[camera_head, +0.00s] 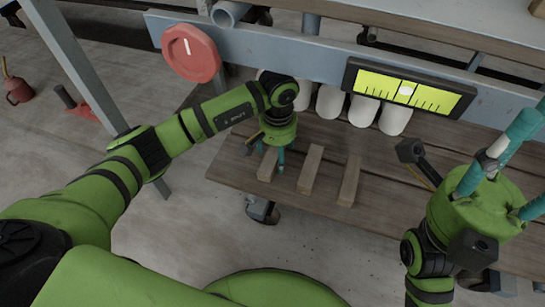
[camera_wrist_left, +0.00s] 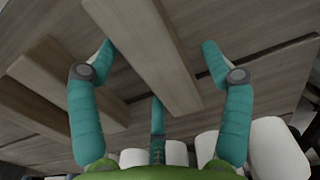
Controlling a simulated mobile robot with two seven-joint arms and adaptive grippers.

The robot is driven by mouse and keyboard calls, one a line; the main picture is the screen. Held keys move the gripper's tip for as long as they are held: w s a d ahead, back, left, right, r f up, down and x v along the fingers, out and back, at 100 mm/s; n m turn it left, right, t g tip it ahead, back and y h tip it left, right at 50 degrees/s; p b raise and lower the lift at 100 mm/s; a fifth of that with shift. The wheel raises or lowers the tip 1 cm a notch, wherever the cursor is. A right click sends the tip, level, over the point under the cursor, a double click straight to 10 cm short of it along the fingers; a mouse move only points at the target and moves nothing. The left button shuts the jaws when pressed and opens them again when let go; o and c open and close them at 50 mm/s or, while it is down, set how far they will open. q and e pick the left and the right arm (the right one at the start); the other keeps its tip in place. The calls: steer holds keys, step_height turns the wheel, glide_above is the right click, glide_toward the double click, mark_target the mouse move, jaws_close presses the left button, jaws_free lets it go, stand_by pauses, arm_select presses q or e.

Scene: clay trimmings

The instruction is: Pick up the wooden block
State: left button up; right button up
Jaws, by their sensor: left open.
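Three long wooden blocks lie side by side on the plank table (camera_head: 232,171) in the head view: a left one (camera_head: 267,165), a middle one (camera_head: 311,168) and a right one (camera_head: 349,182). My left gripper (camera_head: 272,160) is open, pointing down over the left block, with teal fingers on either side of it. In the left wrist view the left block (camera_wrist_left: 150,50) runs between the spread fingers of the left gripper (camera_wrist_left: 157,52); contact cannot be told. Another block (camera_wrist_left: 68,82) shows at the left there. My right gripper (camera_head: 515,160) is raised at the right with its fingers apart and empty, partly cut off.
Several white cylinders (camera_head: 330,102) stand behind the blocks. Above them, a blue-grey beam (camera_head: 275,48) carries a red round dial (camera_head: 191,53) and a yellow gauge (camera_head: 408,89). Bare planks lie right of the blocks.

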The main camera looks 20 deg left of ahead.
arm_select(q)
steer(key=c, duration=1.3)
